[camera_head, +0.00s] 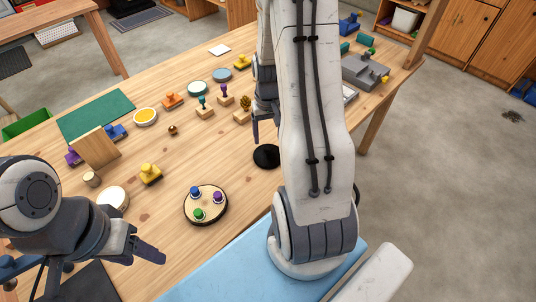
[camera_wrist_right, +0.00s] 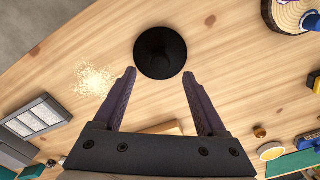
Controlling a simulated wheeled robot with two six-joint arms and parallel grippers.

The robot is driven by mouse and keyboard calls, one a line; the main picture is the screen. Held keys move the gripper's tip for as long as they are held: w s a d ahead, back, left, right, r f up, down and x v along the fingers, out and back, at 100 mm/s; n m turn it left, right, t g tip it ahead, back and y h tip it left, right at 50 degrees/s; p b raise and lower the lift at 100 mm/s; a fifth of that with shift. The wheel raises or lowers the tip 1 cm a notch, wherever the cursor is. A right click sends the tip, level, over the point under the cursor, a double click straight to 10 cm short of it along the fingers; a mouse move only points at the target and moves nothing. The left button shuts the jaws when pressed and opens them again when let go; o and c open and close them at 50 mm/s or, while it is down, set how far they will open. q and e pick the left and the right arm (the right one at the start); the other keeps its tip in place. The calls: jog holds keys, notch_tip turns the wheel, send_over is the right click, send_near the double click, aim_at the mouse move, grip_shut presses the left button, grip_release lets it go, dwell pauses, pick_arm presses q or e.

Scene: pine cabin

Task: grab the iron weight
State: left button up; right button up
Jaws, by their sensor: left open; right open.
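The iron weight looks like a black, round piece with a wide base. It stands on the wooden table just left of my right arm in the head view (camera_head: 266,157). It also shows top centre in the right wrist view (camera_wrist_right: 160,50). My right gripper (camera_wrist_right: 159,74) is open and empty, and its fingertips point at the weight's near edge, one to each side. In the head view the right gripper (camera_head: 264,127) is partly hidden by my own arm. My left gripper (camera_head: 150,250) is open and empty at the lower left, well away from the weight.
A round wooden board (camera_head: 206,216) with coloured knobs stands left of the weight. Several stamp-like pieces, a green mat (camera_head: 95,115) and a grey device (camera_head: 365,72) are on the table. A pale grainy patch (camera_wrist_right: 93,78) lies beside the weight. The wood close around the weight is mostly bare.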

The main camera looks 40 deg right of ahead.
aim_at(268, 146)
jog(key=shift+f+p, duration=0.4)
jog(key=shift+f, duration=2.95)
grip_shut()
jog(key=shift+w+r, duration=0.1)
